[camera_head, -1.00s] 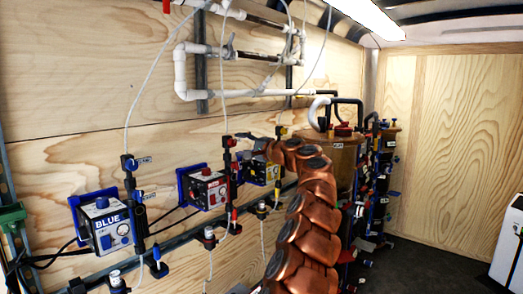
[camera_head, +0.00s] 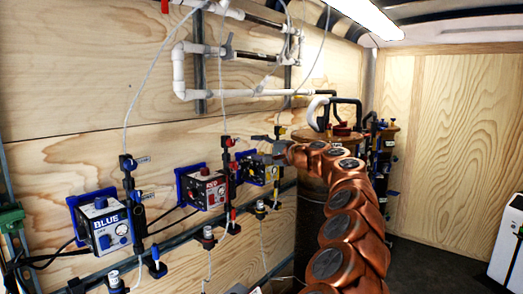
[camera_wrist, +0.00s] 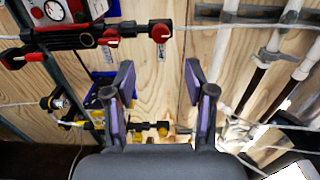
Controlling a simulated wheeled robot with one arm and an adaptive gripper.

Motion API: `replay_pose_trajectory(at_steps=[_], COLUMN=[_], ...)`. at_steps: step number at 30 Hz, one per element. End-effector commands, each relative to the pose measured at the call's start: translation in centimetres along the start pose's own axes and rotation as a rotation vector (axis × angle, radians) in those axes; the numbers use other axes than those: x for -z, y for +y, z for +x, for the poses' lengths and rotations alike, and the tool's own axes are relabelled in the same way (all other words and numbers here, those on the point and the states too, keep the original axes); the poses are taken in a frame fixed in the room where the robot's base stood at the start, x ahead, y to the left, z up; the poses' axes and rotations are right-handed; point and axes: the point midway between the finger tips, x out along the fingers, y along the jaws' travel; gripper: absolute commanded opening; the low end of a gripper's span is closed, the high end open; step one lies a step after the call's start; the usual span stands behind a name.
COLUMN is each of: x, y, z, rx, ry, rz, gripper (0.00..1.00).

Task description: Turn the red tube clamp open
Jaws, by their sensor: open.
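The task's red tube clamp cannot be told for certain among the red-marked fittings on the upright black rod. An upper red fitting (camera_head: 228,142) and a lower red fitting (camera_head: 233,166) show in the head view. The wrist view shows red fittings at the rod's end (camera_wrist: 160,33) and partway along it (camera_wrist: 110,37). My gripper (camera_wrist: 160,78) is open and empty, with its fingers spread apart. In the head view, my gripper (camera_head: 268,147) is just right of the red-marked rod, near the yellow-marked unit. Neither fingertip touches a red fitting in the wrist view.
The red pump box (camera_head: 205,188) sits left of the rod, and the blue pump box (camera_head: 105,225) is farther left. A yellow pump box (camera_head: 265,172) is partly behind my gripper. White pipes (camera_head: 185,75) run along the wooden wall above. A brown cylinder (camera_head: 318,215) stands behind my arm.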

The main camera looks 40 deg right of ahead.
Motion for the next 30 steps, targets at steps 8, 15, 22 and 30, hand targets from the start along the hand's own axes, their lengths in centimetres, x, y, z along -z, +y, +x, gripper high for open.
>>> replay_pose_trajectory(at_steps=[8, 15, 22, 30], x=[-0.1, -0.1, -0.1, -2.2], y=[-0.1, 0.0, 0.0, -0.6], z=[-1.2, -1.3, -1.2, -0.4], rx=[0.001, 0.001, 0.001, -0.01], ry=[-0.001, -0.002, -0.002, -0.045], rz=[-0.002, -0.002, -0.001, -0.014], gripper=[0.55, 0.55, 0.55, 0.55])
